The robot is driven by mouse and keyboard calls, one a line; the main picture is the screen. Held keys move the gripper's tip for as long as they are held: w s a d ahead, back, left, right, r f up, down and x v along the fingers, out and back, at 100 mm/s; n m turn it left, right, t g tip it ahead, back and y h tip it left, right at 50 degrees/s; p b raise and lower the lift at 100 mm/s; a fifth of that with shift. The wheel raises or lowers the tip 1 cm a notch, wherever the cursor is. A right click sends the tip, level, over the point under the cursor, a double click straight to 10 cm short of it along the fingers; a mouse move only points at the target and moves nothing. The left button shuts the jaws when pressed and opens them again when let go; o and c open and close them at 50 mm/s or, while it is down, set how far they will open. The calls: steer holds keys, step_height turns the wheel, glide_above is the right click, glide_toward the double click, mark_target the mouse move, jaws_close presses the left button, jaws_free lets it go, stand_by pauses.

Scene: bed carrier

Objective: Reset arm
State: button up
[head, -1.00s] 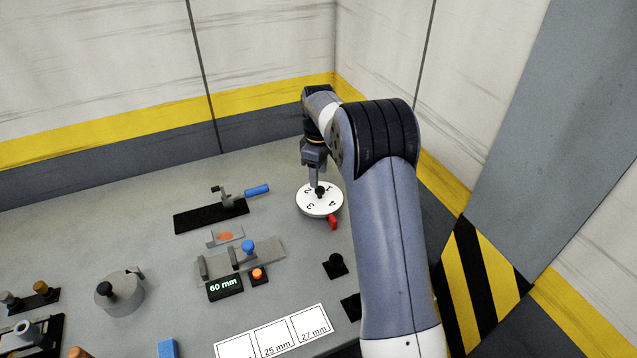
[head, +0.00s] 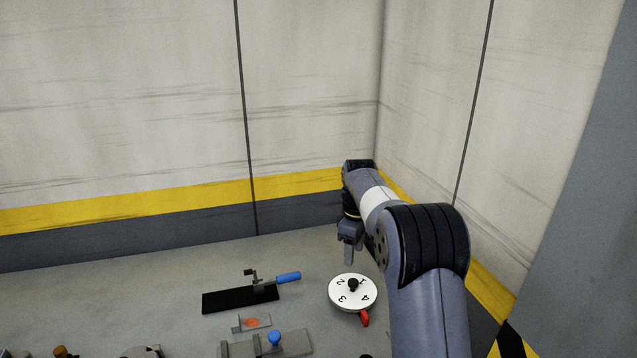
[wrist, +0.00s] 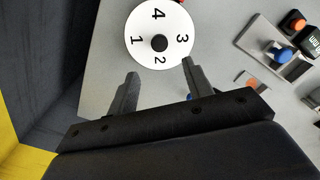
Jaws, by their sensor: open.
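My gripper (head: 349,254) hangs pointing down above the back right of the grey bench in the head view. In the wrist view my gripper (wrist: 158,82) shows two fingers spread apart with nothing between them. A white round dial (head: 340,298) with numbers 1 to 4, a black centre knob and a red tab is just in front of and below the gripper. The dial also shows beyond the fingertips in the wrist view (wrist: 158,18). The gripper appears apart from the dial.
A black plate (head: 225,301) with a blue-handled lever (head: 288,277) lies left of the dial. A grey fixture with a blue knob (head: 274,338) is at the front. Walls with a yellow stripe (head: 150,203) close the bench behind and to the right.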

mark_target(352, 281)
step_height(352, 281, down, 10)
steer(key=shift+r+p, duration=0.25)
steer(key=shift+p, duration=0.3)
steer(key=shift+r, duration=0.1)
